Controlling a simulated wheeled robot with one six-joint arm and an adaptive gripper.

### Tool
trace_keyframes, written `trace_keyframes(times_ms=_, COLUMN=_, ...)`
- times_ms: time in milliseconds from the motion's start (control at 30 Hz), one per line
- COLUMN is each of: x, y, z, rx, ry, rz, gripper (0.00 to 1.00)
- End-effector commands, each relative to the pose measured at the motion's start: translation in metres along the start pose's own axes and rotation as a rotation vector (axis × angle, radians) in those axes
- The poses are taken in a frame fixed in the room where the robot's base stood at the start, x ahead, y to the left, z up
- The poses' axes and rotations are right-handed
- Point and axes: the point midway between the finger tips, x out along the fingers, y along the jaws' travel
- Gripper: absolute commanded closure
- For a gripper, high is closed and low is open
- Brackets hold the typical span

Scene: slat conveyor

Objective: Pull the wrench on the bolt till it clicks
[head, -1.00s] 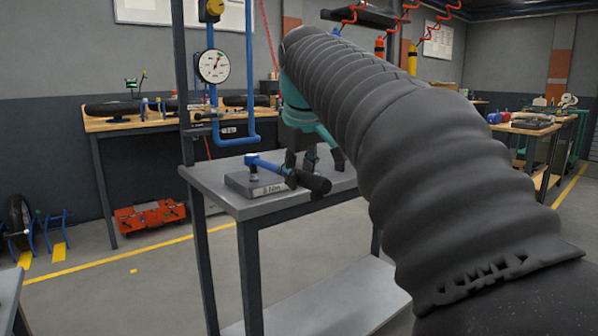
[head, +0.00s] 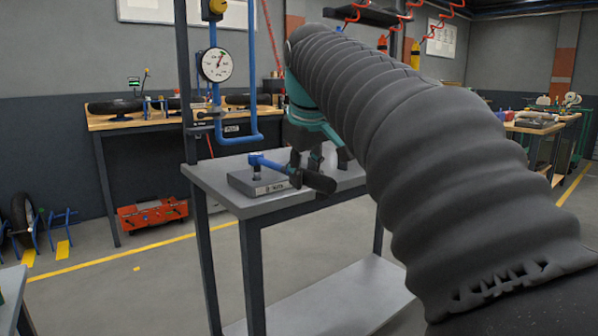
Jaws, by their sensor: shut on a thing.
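The wrench (head: 271,164) has a blue shaft and a thick black handle. Its head sits on the bolt, on a grey block (head: 240,182) with a small label, near the left front of a grey metal bench. The handle points right and toward me, past the bench's front edge. My gripper (head: 303,172), teal and black, comes down from above and is shut on the wrench at its handle. The exact contact is small and partly hidden by its own fingers. The bolt is mostly hidden under the wrench head.
The grey bench (head: 212,176) has a post at its back left with blue pipes and a round gauge (head: 217,65). My ribbed arm covers its right part. Behind stands a wooden workbench (head: 105,123) with tyres. A red unit (head: 152,214) lies on the floor. The floor in front is clear.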

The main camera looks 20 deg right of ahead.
Motion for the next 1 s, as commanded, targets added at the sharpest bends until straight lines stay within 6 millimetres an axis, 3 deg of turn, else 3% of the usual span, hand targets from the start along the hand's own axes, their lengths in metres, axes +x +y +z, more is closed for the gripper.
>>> trace_keyframes(times_ms=1000, x=0.0065, y=-0.0041, z=0.0023, rx=0.006, ry=0.0, rz=0.003, gripper=1.0)
